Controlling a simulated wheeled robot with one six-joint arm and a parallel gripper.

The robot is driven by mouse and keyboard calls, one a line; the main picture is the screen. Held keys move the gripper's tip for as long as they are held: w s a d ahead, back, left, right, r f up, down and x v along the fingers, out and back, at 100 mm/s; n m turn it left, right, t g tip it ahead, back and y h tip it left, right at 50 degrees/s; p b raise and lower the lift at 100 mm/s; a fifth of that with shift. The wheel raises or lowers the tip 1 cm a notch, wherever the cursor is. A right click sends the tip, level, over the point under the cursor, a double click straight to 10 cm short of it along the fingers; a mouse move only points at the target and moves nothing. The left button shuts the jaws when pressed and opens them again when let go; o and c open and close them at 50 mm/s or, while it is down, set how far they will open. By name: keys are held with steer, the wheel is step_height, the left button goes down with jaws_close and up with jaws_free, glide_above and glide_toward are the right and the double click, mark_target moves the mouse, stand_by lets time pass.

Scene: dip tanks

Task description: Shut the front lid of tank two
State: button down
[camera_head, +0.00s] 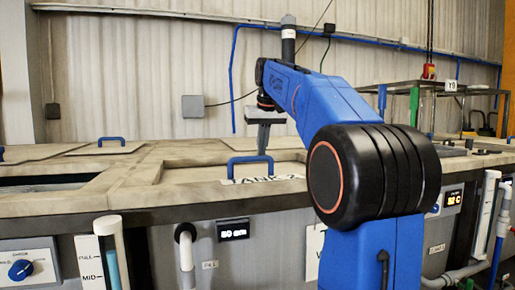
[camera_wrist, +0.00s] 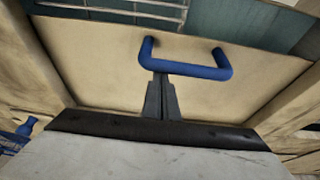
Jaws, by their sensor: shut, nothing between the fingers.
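The front lid (camera_head: 290,169) is a pale flat panel lying in the frame of the tank labelled TANK 2 (camera_head: 265,181). Its blue bar handle (camera_head: 250,159) stands up from it; the handle also shows in the wrist view (camera_wrist: 185,69). In the wrist view the lid (camera_wrist: 95,70) lies flat, with an open strip of teal liquid (camera_wrist: 225,20) beyond it. My gripper (camera_head: 263,153) points down at the handle, and its fingers (camera_wrist: 160,76) are shut and empty.
Another lid with a blue handle (camera_head: 111,142) lies at the back left. A dark tank opening (camera_head: 40,183) is at the left. A wire rack (camera_wrist: 125,10) sits over the opening beyond the lid. A white pipe (camera_head: 186,235) and a display (camera_head: 233,230) are on the tank front.

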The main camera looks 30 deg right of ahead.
steer(key=s+a, duration=0.2)
steer(key=s, duration=0.6)
steer(key=shift+s+a, duration=0.15)
steer(key=shift+a, duration=0.1)
steer(key=shift+f, duration=0.15)
step_height(320, 180, up, 10)
steer(key=shift+w+d+r, duration=0.15)
steer(key=shift+w+r, duration=0.1)
steer(key=shift+w, duration=0.15)
